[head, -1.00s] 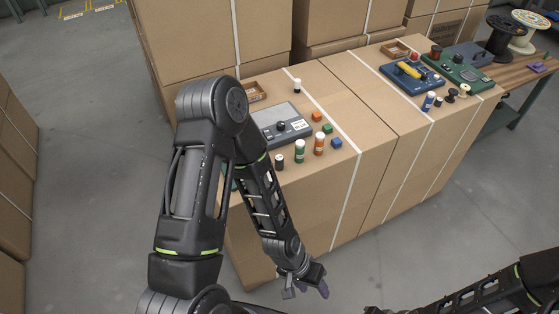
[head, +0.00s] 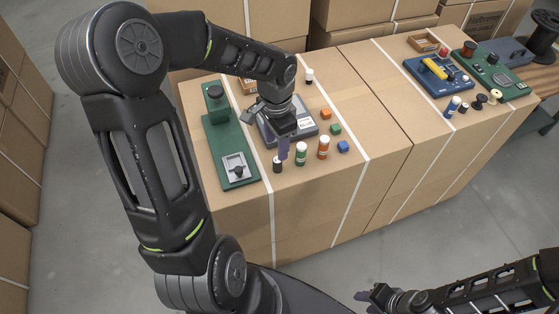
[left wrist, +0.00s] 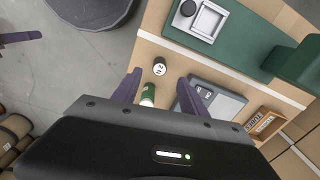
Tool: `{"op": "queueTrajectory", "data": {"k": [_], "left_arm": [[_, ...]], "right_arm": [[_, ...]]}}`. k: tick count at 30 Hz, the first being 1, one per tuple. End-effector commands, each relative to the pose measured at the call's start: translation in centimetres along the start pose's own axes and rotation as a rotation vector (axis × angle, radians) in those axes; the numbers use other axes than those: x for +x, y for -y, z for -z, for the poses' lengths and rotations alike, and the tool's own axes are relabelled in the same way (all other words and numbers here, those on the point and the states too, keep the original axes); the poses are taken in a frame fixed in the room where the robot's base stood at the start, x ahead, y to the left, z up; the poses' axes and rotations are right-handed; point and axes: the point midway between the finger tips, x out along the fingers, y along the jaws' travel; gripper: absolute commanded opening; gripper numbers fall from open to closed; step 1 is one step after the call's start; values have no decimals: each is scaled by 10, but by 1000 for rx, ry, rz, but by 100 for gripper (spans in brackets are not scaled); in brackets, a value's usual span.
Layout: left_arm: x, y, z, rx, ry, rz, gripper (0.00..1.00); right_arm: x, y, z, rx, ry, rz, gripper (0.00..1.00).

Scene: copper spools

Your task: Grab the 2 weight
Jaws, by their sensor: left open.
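A small dark cylinder weight with a white top (head: 278,163) stands on the near edge of the cardboard box top. In the left wrist view its white top (left wrist: 160,67) carries a mark that looks like a 2 turned sideways. My left gripper (head: 283,148) is just above it, and one finger overlaps it in the head view. In the left wrist view the left gripper (left wrist: 158,80) is open, with the white top between and slightly beyond the fingertips. My right gripper (head: 368,296) is low at the bottom, away from the box; its jaw opening is unclear.
Green (head: 301,153) and orange (head: 323,147) cylinders stand close to the right of the weight. A green device (head: 228,150) lies to its left and a grey device (head: 312,128) behind it. Small cubes (head: 343,147) sit further right. The box's middle is clear.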

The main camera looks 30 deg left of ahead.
Motion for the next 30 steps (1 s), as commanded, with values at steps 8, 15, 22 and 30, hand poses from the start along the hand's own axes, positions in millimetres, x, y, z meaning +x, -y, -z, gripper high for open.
{"op": "queueTrajectory", "data": {"k": [8,15,22,30], "left_arm": [[22,-1,0,0,1,-2,50],[27,-1,0,-1,-1,-2,50],[34,-1,0,1,1,-3,50],[72,-2,-1,0,2,-5,50]], "right_arm": [[-2,1,1,0,-2,0,36],[-2,0,1,0,-2,-1,36],[-4,2,0,1,-1,-1,36],[-10,3,0,3,1,-4,36]]}}
